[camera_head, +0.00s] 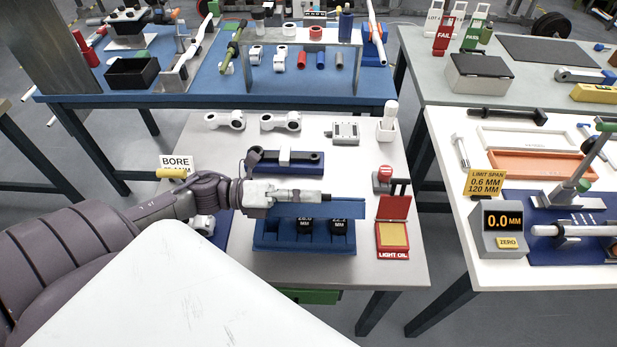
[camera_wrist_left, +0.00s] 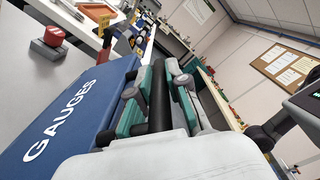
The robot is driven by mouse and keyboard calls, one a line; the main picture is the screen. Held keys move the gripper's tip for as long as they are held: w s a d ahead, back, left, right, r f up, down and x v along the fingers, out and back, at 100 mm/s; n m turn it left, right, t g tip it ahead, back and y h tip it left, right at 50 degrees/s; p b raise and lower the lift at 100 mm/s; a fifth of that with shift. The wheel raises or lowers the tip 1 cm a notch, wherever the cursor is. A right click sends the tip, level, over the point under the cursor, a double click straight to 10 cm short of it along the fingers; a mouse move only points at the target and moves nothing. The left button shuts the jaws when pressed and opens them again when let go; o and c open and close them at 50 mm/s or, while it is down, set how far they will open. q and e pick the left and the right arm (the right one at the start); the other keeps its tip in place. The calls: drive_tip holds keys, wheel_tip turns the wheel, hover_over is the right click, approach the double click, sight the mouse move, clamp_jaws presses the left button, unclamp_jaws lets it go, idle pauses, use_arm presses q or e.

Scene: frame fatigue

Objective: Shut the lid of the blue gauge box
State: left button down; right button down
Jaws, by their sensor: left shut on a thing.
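The blue gauge box (camera_head: 290,247) stands on the white table in the middle, with dark round gauges marked MM showing in its front part. Its blue lid (camera_head: 318,211) is raised and tilted above the box, so the box is partly open. The lid shows large in the left wrist view (camera_wrist_left: 75,115), with GAUGES in white letters. My left gripper (camera_head: 318,197) is at the lid's upper edge. In the left wrist view its fingers (camera_wrist_left: 160,95) are closed around a black bar beside the lid, which looks like its handle. My right gripper is not in view.
A red box marked LIGHT OIL (camera_head: 392,207) stands open close to the right of the gauge box. A black part on a blue stand (camera_head: 285,160) is just behind. A BORE sign (camera_head: 176,162) stands at the left. The front right table area is clear.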

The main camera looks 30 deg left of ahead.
use_arm(q)
drive_tip(key=s+d+f+m+b, duration=0.1)
drive_tip(key=s+f+m+b, duration=0.1)
drive_tip(key=b, duration=0.3)
drive_tip(key=s+d+f+m+b, duration=0.1)
drive_tip(key=s+f+m+b, duration=0.1)
drive_tip(key=f+m+b, duration=0.2)
drive_tip(key=s+d+f+m+b, duration=0.1)
drive_tip(key=f+m+b, duration=0.3)
drive_tip(key=f+b, duration=0.1)
drive_tip(key=shift+s+d+f+b, duration=0.1)
drive_tip(key=shift+s+d+b, duration=0.2)
drive_tip(key=shift+s, duration=0.1)
drive_tip(key=shift+f+m+b, duration=0.6)
drive_tip(key=shift+m+b, duration=0.2)
drive_tip(key=shift+b, duration=0.35)
drive_tip(key=c, duration=1.1)
unclamp_jaws()
drive_tip(key=shift+c, duration=0.2)
drive_tip(key=v, duration=1.2)
drive_tip(key=shift+s, duration=0.1)
